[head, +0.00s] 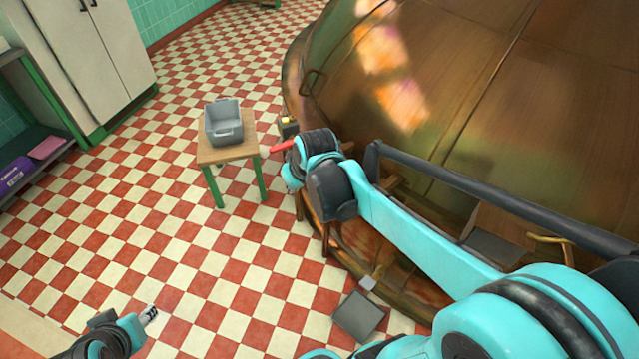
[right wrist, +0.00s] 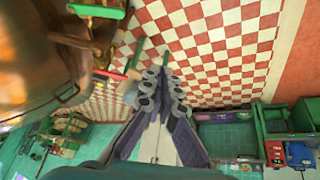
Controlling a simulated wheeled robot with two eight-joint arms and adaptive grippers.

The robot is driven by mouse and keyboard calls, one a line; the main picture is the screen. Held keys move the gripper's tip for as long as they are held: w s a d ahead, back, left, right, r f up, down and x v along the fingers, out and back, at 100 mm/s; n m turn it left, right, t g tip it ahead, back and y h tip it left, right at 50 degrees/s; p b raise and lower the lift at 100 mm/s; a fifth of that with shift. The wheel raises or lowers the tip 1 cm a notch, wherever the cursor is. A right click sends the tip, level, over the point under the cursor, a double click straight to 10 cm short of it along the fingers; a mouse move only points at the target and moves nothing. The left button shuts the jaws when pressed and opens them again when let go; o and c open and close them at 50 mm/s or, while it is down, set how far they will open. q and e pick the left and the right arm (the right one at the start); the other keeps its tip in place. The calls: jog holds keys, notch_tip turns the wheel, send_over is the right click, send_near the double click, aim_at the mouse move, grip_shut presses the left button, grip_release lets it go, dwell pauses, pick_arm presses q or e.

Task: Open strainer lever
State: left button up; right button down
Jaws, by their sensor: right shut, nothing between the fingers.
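A red lever handle (head: 281,146) sticks out to the left of my right wrist in the head view, low on the side of the big copper kettle (head: 450,70). In the right wrist view a reddish bar (right wrist: 110,75) shows beside the kettle, left of my right gripper (right wrist: 163,72); I cannot tell surely that it is the same lever. The right gripper's fingers are together and empty, apart from the bar. In the head view my right wrist hides this gripper. My left gripper (head: 148,315) is low at the left, above the floor, far from the kettle; its finger opening is unclear.
A small wooden table (head: 228,152) with green legs holds a grey bin (head: 224,122) left of the kettle. A dark rail (head: 480,190) runs along the kettle's front. A grey plate (head: 358,315) is at lower centre. The checkered floor at left is clear.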

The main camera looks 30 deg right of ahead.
jog(key=w+d+f+n+g+p, duration=0.1)
jog(key=w+d+f+p, duration=0.3)
jog(key=w+d+f, duration=1)
jog(key=shift+d+f+g+y, duration=0.2)
jog(key=shift+d+g+y, duration=0.2)
jog(key=shift+d, duration=0.4)
jog(key=d+b+x, duration=0.1)
jog(key=b+x, duration=0.3)
jog(key=x, duration=0.6)
jog(key=s, duration=0.4)
jog(key=shift+a+b, duration=0.25)
jog(key=shift+b, duration=0.15)
jog(key=shift+r, duration=0.1)
